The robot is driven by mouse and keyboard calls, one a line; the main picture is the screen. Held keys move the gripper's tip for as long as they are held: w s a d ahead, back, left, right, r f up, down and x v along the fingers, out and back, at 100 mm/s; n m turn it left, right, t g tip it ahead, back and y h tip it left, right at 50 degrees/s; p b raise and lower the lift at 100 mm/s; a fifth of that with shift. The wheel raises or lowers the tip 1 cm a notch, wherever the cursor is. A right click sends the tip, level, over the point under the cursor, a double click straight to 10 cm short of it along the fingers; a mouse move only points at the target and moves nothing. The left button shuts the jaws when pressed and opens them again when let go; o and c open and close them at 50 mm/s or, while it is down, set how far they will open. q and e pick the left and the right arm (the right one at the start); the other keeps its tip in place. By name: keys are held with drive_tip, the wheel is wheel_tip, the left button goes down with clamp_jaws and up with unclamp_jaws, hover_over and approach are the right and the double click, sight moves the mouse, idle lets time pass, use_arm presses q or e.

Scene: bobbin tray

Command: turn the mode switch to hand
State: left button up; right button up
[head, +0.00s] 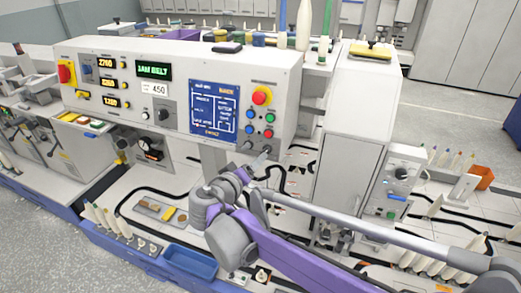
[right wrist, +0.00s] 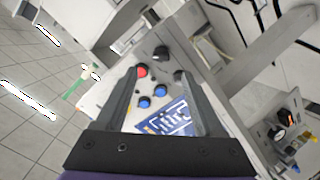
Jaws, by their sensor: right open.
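Two dark knobs sit at the lower right of the control panel (head: 175,65), under the coloured buttons. The left one (head: 247,145) also shows in the right wrist view (right wrist: 180,76); the right one also shows there (right wrist: 161,53), nearer the panel edge. Their labels are too small to read, so I cannot tell which is the mode switch. My right gripper (head: 259,159) is just below and in front of these knobs. In the right wrist view the gripper (right wrist: 158,72) is open and empty, its fingers on either side of the button area. My left gripper is out of view.
A red emergency button (head: 262,95) stands out above the knobs, and a blue screen (head: 214,108) is to their left. Another knob (head: 163,114) is farther left. A grey box (head: 402,180) with a dark dial stands at right. A blue bin (head: 188,262) is in front.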

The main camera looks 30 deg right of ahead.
drive_tip(key=x, duration=0.8)
drive_tip(key=shift+w+d, duration=0.25)
drive_tip(key=shift+w, duration=0.05)
drive_tip(key=shift+f, duration=0.15)
clamp_jaws()
